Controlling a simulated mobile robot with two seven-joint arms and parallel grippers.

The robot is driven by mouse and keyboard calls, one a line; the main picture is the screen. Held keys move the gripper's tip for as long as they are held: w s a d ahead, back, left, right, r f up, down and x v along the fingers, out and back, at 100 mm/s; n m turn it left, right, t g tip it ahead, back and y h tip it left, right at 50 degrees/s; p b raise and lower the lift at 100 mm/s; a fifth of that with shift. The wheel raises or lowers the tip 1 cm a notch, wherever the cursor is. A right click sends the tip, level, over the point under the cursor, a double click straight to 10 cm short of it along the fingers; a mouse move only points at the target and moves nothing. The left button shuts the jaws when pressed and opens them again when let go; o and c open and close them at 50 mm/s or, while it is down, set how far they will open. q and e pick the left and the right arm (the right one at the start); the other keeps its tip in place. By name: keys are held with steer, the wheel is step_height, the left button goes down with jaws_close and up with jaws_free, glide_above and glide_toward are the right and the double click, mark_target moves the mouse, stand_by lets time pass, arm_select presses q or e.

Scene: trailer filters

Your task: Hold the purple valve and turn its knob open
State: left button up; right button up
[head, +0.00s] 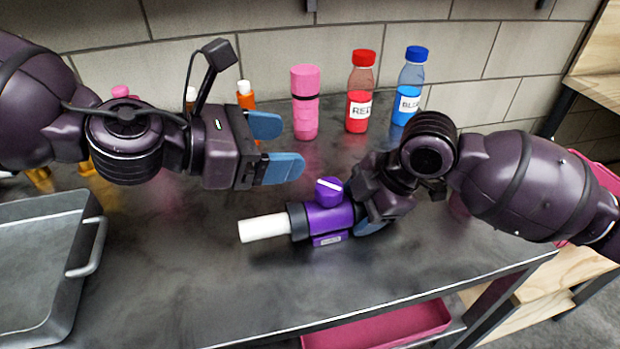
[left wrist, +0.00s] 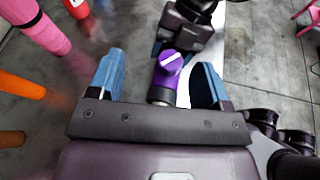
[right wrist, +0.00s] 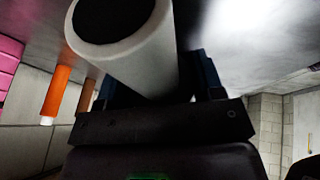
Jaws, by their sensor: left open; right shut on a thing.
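The purple valve (head: 325,222) lies on the dark table in the head view, with a white tube end (head: 265,228) pointing left. Its round purple knob (head: 330,190) sits on top with a white line across it. My right gripper (head: 370,222) is shut on the right part of the valve. In the right wrist view the white tube (right wrist: 145,50) fills the upper middle and hides much of the fingers. My left gripper (head: 283,147) is open and empty, above and to the left of the knob. In the left wrist view the knob (left wrist: 171,60) shows between its blue fingers, apart from them.
A pink bottle (head: 305,103), a red bottle (head: 360,95) and a blue bottle (head: 409,88) stand at the back by the wall. Orange bottles (head: 246,97) stand behind my left gripper. A metal tray (head: 88,262) is at the left. The table front is clear.

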mark_target(327, 185)
arm_select(q)
steer(key=w+r+m+g+y, duration=0.2)
steer(key=w+m+g, duration=0.4)
steer(key=s+d+f+g, duration=0.1)
steer(key=d+f, duration=0.1)
steer(key=f, duration=0.1)
steer(key=s+d+f+g+y, duration=0.1)
steer(key=d+f, duration=0.1)
steer(key=f, duration=0.1)
steer(key=s+d+f+m+g, duration=0.1)
steer(key=s+d+f, duration=0.1)
steer(key=f, duration=0.1)
steer(key=shift+s+d+f+y, duration=0.1)
steer(key=shift+d+f+y, duration=0.1)
steer(key=shift+y, duration=0.1)
stand_by(0.4)
